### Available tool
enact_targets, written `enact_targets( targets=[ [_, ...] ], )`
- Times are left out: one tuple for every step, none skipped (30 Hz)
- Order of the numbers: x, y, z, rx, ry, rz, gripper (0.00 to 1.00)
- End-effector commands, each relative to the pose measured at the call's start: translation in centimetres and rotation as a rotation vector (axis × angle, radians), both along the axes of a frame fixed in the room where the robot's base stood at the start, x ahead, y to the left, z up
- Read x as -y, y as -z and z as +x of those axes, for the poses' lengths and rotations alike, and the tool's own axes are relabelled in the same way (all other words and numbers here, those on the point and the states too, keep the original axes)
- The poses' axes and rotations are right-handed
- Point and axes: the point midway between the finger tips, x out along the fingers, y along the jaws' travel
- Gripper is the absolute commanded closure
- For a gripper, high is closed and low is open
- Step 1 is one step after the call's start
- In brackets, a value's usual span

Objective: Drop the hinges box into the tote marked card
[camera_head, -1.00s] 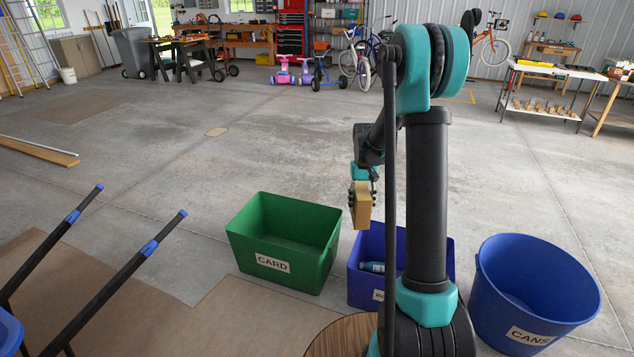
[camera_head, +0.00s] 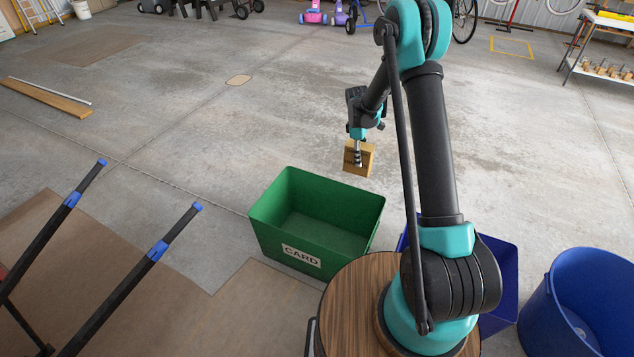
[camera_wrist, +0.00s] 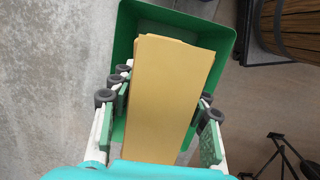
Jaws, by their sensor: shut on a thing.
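The tote marked CARD is an open green bin (camera_head: 318,221) on the floor. It looks empty in the head view, and its green rim also shows in the wrist view (camera_wrist: 228,40). My gripper (camera_head: 357,156) is shut on a tan cardboard box (camera_head: 366,158), held above the floor near the tote's far right edge. In the wrist view the box (camera_wrist: 168,95) sits between the fingers and covers much of the tote beyond it. I cannot read any hinges label on the box.
A blue bin (camera_head: 508,268) stands partly hidden behind my arm. A round blue tub (camera_head: 583,306) is at the right. Black handles with blue bands (camera_head: 160,249) rise at the left. Wooden boards (camera_head: 52,97) lie at the far left. The floor behind the tote is clear.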

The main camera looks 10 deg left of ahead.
Motion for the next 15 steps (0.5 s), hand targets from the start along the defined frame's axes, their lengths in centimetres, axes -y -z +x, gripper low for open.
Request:
enact_targets(
  targets=[
    [-1.7, 1.7, 0.6, 0.0, -0.127, 0.0, 0.74],
    [-2.5, 2.5, 1.0, 0.001, -0.207, 0.001, 0.74],
    [-3.6, 3.7, 1.4, 0.0, -0.314, 0.001, 0.74],
    [-4.5, 4.6, 1.6, 0.0, -0.392, 0.001, 0.74],
    [-5.3, 5.5, 1.9, 0.001, -0.473, 0.0, 0.74],
    [-6.4, 6.7, 2.2, 0.0, -0.576, -0.001, 0.74],
    [-7.3, 7.5, 2.3, 0.0, -0.656, 0.0, 0.74],
    [-8.1, 8.4, 2.5, 0.001, -0.733, 0.0, 0.74],
    [-9.2, 9.6, 2.6, 0.0, -0.836, 0.0, 0.74],
    [-10.1, 10.5, 2.7, 0.001, -0.912, 0.0, 0.74],
    [-10.9, 11.4, 2.8, 0.0, -0.987, 0.0, 0.74],
    [-11.9, 12.5, 2.9, 0.001, -1.08, 0.001, 0.74],
    [-12.6, 13.2, 2.8, 0.0, -1.148, 0.001, 0.74],
    [-13.3, 14.0, 2.9, 0.001, -1.212, 0.001, 0.74],
    [-14.0, 14.9, 2.8, 0.0, -1.289, 0.0, 0.74]
  ],
)
